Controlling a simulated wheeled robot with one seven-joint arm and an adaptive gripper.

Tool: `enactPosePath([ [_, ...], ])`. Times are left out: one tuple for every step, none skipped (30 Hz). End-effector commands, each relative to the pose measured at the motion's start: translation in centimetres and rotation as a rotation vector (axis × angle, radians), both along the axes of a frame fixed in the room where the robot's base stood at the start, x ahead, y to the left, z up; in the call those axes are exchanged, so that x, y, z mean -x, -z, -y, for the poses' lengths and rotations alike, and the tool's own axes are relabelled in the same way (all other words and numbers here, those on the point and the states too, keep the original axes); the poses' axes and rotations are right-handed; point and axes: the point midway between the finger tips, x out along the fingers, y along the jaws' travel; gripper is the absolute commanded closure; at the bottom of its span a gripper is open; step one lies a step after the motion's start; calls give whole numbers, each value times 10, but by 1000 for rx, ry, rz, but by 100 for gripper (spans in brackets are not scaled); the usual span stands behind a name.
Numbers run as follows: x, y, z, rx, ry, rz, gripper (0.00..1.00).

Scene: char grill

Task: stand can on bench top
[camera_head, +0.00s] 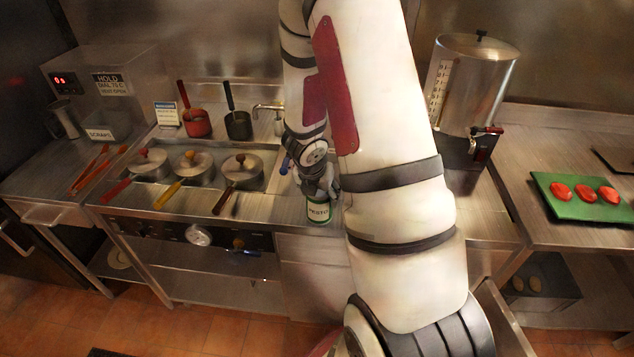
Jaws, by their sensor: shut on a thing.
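A small can (319,211) with a white and green label sits below my gripper (318,196), near the front edge of the steel bench top (300,237). My gripper points down and is shut on the can's upper part. The can looks upright. Its top is hidden by my gripper, and I cannot tell whether its base touches the bench. My arm covers the bench to the right of the can.
Lidded pots (194,166) with long handles sit in the unit to the left. A tap (268,108) stands behind. A steel urn (470,85) stands at the back right. A green board (583,197) holds red pieces at the far right.

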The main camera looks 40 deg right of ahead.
Motion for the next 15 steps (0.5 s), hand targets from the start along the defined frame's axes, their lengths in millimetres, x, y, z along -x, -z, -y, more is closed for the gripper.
enactPosePath([
  [-10, 0, 5, 2, -1, 4, 86],
  [-12, 1, 7, 2, 1, 3, 86],
  [-17, 1, 9, 2, 1, 3, 86],
  [-20, 1, 11, 2, 1, 3, 86],
  [-23, 2, 13, 3, 1, 3, 86],
  [-28, 2, 15, 2, 2, 3, 86],
  [-31, 3, 17, 1, 2, 4, 86],
  [-39, 5, 21, 1, 7, 6, 86],
  [-46, 6, 23, 1, 5, 7, 86],
  [-51, 7, 26, 0, 7, 7, 86],
  [-55, 8, 28, 0, 6, 7, 86],
  [-60, 8, 31, 0, 7, 6, 86],
  [-66, 9, 34, 1, 6, 7, 86],
  [-71, 10, 37, 0, 7, 7, 86],
  [-76, 10, 40, -1, 8, 7, 86],
])
